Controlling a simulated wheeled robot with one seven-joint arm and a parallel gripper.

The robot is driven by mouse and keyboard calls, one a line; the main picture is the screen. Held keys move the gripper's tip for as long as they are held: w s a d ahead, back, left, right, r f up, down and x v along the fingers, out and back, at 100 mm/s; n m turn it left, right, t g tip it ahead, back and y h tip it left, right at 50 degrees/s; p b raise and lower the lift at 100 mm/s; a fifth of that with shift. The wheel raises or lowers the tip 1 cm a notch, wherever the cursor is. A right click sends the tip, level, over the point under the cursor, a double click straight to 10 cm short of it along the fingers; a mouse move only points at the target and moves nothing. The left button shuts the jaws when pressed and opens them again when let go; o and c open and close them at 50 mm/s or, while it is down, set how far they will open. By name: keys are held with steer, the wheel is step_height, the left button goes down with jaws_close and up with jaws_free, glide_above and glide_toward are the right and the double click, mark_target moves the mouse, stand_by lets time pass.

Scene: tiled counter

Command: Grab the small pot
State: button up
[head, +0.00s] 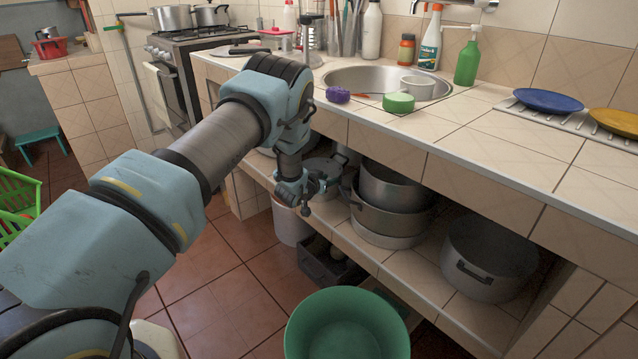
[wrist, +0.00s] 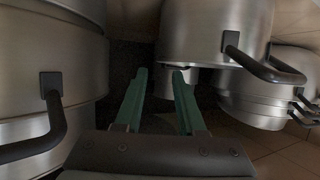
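Several metal pots stand on the shelf under the counter, and I cannot tell for certain which one is the small pot. A lidded pot (head: 325,167) is partly hidden behind my gripper (head: 304,200) in the head view. A stack of pots (head: 391,222) stands just right of it. In the wrist view my gripper (wrist: 160,72) has two green fingers apart, with a dark gap between them. A steel pot with a black handle (wrist: 200,30) is ahead and slightly right of the fingertips. Another large pot (wrist: 85,75) fills the left side. No grasp shows.
A large pot (head: 488,262) stands farther right on the shelf (head: 405,268). A green basin (head: 347,325) and a dark crate (head: 325,265) are on the floor below. The tiled counter (head: 480,150) overhangs the shelf. More stacked pots (wrist: 255,105) are close on the right.

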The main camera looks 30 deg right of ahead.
steer(key=shift+x, duration=3.9)
jaws_close()
steer(key=shift+a+f, duration=0.15)
steer(key=shift+a, duration=0.05)
